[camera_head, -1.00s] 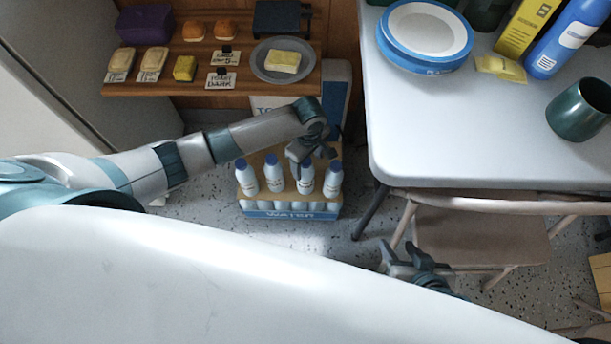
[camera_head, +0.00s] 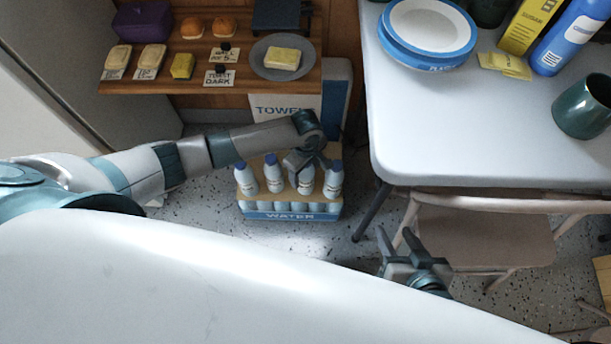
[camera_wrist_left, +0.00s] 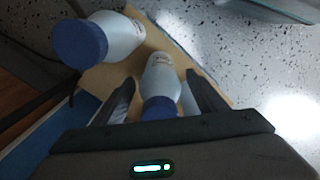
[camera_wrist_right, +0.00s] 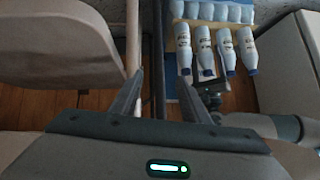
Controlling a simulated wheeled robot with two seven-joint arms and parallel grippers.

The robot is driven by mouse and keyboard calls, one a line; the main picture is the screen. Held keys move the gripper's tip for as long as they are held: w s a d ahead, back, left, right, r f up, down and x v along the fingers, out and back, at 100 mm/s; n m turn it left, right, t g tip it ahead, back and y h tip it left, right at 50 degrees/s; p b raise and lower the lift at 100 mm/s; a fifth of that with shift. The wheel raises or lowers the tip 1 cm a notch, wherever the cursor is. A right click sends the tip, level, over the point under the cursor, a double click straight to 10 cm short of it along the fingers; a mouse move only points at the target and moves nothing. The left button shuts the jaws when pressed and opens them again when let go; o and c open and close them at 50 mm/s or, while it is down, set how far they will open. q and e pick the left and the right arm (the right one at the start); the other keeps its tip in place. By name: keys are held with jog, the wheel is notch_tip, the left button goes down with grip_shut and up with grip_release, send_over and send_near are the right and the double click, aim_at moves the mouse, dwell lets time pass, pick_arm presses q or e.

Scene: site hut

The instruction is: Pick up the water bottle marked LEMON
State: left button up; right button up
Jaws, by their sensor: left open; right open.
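Several white water bottles with blue caps stand in a row in a cardboard crate (camera_head: 290,215) marked WATER on the floor, such as the leftmost bottle (camera_head: 246,180). Their small labels are too blurred to read, so I cannot tell which is LEMON. My left gripper (camera_head: 303,172) is open over the bottle third from the left (camera_head: 306,182). In the left wrist view one bottle (camera_wrist_left: 162,78) lies between the open fingers, apart from them; another bottle (camera_wrist_left: 121,36) is beside it. My right gripper (camera_head: 394,250) is open and empty near the chair; its wrist view shows the bottles (camera_wrist_right: 204,48) beyond.
A white table (camera_head: 470,150) with plates, a green mug (camera_head: 585,107) and a blue bottle is at right, with a folding chair (camera_head: 480,235) below it. A wooden shelf (camera_head: 210,84) with food stands behind the crate, above a TOWEL box (camera_head: 285,104).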

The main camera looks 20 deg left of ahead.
pick_arm(q)
jog(key=c, duration=1.5)
jog(key=shift+r, duration=0.15)
jog(key=shift+r+p, duration=0.3)
jog(key=shift+r, duration=0.2)
notch_tip(320, 180, up, 9)
jog(key=shift+f+p, duration=0.1)
jog(key=shift+p, duration=1.15)
pick_arm(e)
jog(key=s+d+g, duration=0.1)
jog(key=s+d+f+g+h, duration=0.1)
jog(key=s+d+f+g, duration=0.1)
jog(key=shift+d+f+h, duration=0.1)
jog(key=shift+d+h, duration=0.2)
jog(key=shift+d, duration=0.1)
